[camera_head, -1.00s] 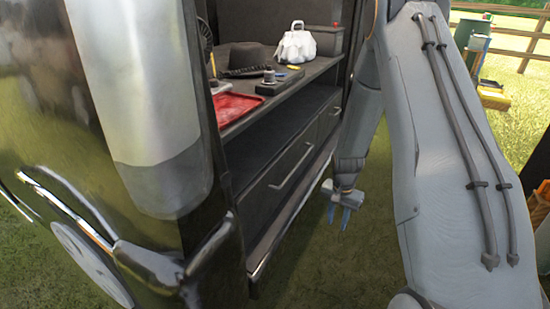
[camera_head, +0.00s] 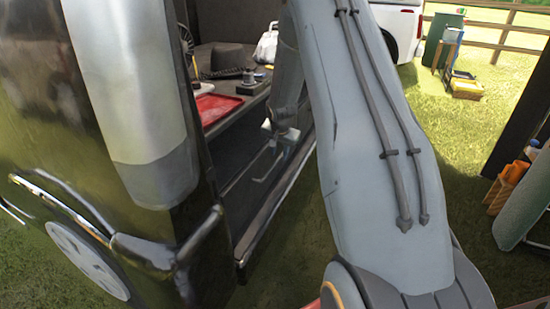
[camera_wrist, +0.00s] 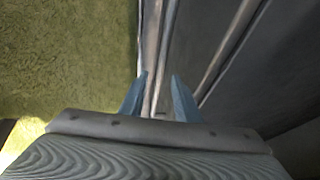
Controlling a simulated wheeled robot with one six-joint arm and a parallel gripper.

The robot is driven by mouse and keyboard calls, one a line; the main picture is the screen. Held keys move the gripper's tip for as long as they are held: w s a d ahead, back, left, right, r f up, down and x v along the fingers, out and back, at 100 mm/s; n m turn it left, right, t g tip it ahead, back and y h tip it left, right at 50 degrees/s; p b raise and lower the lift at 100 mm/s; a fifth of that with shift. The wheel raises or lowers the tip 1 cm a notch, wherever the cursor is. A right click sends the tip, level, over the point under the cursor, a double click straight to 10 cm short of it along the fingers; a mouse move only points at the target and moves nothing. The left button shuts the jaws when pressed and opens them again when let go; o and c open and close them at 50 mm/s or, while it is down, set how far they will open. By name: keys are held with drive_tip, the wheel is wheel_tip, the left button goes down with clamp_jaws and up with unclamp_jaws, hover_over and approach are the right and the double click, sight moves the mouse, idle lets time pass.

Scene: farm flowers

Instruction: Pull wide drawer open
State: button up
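The wide drawer (camera_head: 238,193) is a dark front low under the counter. Its pale bar handle (camera_head: 265,172) shows in the head view, with the right part of the drawer behind my arm. The drawer appears closed. My gripper (camera_head: 281,136) is close to the handle at its upper right. In the wrist view, my gripper's two blue fingers (camera_wrist: 159,77) are apart. A pale metal strip runs between them in that picture, and a second bar (camera_wrist: 231,45) lies to the right. I cannot tell which is the handle or whether a finger touches it.
A chrome-like bar (camera_head: 204,235) stands out at the vehicle's left corner. Open grass (camera_head: 455,130) lies to the right, with orange items (camera_head: 507,187) at the far right.

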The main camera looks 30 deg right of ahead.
drive_tip(key=shift+x, duration=1.15)
